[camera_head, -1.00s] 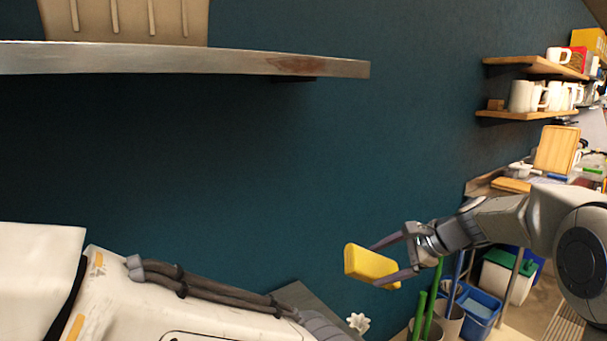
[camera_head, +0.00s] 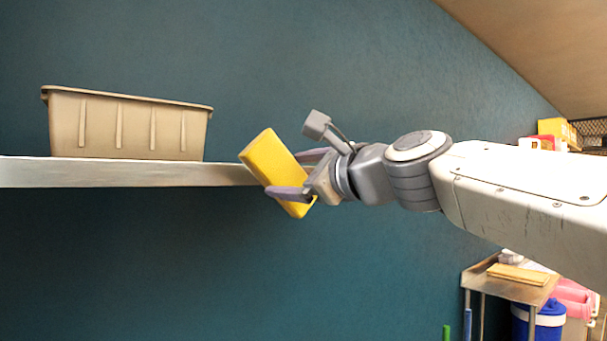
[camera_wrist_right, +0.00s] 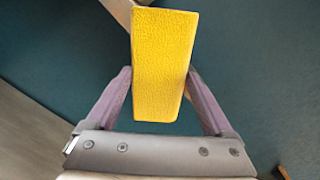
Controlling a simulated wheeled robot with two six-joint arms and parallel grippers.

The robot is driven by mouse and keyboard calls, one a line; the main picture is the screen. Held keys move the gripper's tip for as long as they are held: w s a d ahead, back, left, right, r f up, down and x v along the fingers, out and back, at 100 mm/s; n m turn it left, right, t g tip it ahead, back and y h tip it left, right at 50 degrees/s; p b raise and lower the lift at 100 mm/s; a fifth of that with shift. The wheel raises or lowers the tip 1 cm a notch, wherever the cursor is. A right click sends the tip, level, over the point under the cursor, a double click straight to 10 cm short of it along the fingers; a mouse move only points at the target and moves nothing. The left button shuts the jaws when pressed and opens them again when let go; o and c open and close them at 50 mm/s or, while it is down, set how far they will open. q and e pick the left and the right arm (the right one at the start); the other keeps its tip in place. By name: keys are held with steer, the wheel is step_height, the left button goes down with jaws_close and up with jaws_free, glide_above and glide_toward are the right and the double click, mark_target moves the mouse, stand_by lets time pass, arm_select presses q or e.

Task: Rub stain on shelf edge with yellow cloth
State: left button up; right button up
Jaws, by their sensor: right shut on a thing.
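My right gripper (camera_head: 290,173) is shut on the yellow cloth (camera_head: 268,160), which looks like a thick block and is tilted. In the right wrist view the cloth (camera_wrist_right: 163,60) sits between the two purple-grey fingers (camera_wrist_right: 160,100). The cloth is at the right end of the shelf (camera_head: 130,173) in the head view and covers that end. I cannot tell whether it touches the shelf edge. The brown stain is not visible now; the cloth and gripper hide that part of the shelf. My left gripper is not in view.
A beige bin (camera_head: 130,125) stands on the shelf, left of the cloth. A dark teal wall (camera_head: 200,260) lies behind, with clear space below the shelf. A side table (camera_head: 510,280) and a blue bucket (camera_head: 538,325) are at the lower right.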

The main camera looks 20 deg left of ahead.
steer(key=shift+p+x, duration=1)
steer(key=shift+x, duration=1.95)
steer(key=shift+p+x, duration=0.4)
steer(key=shift+x, duration=0.55)
steer(key=shift+d, duration=0.1)
steer(key=shift+w+d+p, duration=0.6)
steer(key=shift+w+d, duration=3.75)
steer(key=shift+w, duration=1.3)
steer(key=shift+s+a+f+b, duration=0.1)
steer(key=shift+s+a+b, duration=0.25)
steer(key=shift+s+a, duration=1.15)
